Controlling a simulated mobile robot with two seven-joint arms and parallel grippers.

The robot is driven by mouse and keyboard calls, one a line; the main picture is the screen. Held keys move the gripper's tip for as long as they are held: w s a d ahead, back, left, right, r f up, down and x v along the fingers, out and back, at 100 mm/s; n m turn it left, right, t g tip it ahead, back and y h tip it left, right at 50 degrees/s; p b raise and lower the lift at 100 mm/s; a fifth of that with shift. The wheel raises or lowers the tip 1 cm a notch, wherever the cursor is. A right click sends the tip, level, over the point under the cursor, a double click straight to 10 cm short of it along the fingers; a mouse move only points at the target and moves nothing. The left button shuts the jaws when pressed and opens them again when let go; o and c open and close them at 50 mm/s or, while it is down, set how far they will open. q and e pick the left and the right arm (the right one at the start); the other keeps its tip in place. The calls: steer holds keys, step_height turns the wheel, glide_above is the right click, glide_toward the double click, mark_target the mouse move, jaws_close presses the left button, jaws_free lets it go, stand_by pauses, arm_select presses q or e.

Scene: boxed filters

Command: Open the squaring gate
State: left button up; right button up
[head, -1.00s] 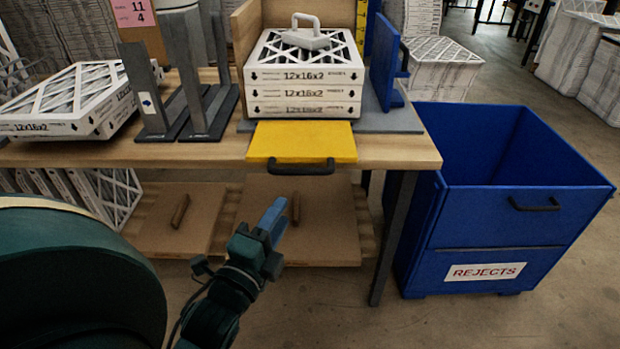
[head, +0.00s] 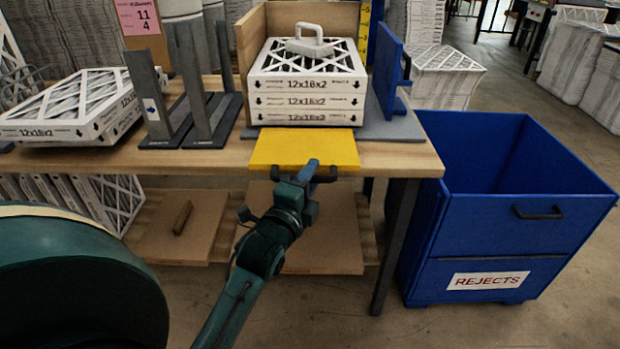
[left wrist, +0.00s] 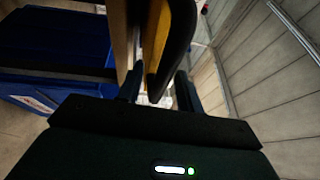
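The squaring gate appears to be the yellow panel (head: 303,147) in front of the filter stack, lying about flat at the table's front edge. Its dark bar handle (head: 325,176) is at its front edge. My left gripper (head: 306,172) is at this handle, partly covering it. In the left wrist view, the yellow panel (left wrist: 158,35) and dark handle (left wrist: 176,50) rise between the two fingers of the left gripper (left wrist: 158,88). The fingers stand apart, one on each side of the handle, with light showing between them. My right gripper is not in view.
A stack of 12x16x2 filters (head: 306,102) with a white handled piece (head: 309,42) on top stands behind the panel. A blue upright plate (head: 388,70) stands right of it. Dark upright brackets (head: 200,95) stand left. The blue REJECTS bin (head: 500,230) stands right of the table.

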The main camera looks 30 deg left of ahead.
arm_select(q)
steer(key=shift+c, duration=0.2)
jaws_close()
stand_by(0.5)
